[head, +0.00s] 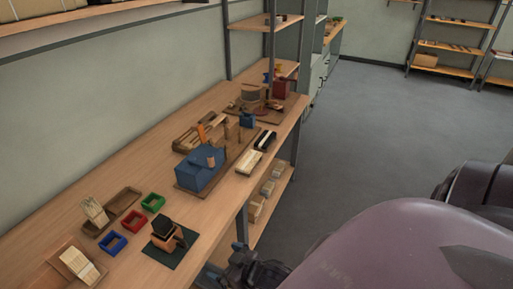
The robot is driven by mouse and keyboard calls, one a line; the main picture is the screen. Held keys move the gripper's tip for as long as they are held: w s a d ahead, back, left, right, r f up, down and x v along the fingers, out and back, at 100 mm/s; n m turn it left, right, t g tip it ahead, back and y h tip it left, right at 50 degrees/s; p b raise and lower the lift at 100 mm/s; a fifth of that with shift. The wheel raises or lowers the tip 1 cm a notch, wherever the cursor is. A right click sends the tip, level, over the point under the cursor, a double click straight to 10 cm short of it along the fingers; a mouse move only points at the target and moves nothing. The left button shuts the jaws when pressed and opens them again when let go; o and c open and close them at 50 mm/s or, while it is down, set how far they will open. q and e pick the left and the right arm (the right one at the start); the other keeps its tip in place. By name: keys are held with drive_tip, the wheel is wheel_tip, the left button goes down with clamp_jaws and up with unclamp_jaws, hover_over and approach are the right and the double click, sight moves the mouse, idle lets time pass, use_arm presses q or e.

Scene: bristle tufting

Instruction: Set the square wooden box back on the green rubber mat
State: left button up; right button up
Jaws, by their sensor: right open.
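The dark green rubber mat (184,256) lies on the bench near its front edge, lower left of centre. A small orange-brown wooden box (163,243) with a black piece (163,225) at its top stands at the mat, over its left part. Whether all of its base rests on the mat is too small to tell. My right gripper (250,270) shows as a dark shape at the bottom, right of the mat and past the bench's front edge. It is open and apart from the box. My left gripper is not in view.
Blue (113,244), red (134,221) and green (153,202) trays stand left of and behind the mat. Wooden trays with pale sticks (80,265) are further left. A blue machine (203,168) stands further along the bench. Bare bench lies between it and the mat.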

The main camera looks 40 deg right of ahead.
drive_tip(key=s+d+f+m+g+h, duration=0.1)
drive_tip(key=s+d, duration=0.3)
drive_tip(key=s, duration=0.4)
drive_tip(key=shift+d+h, duration=0.15)
drive_tip(key=shift+h, duration=0.55)
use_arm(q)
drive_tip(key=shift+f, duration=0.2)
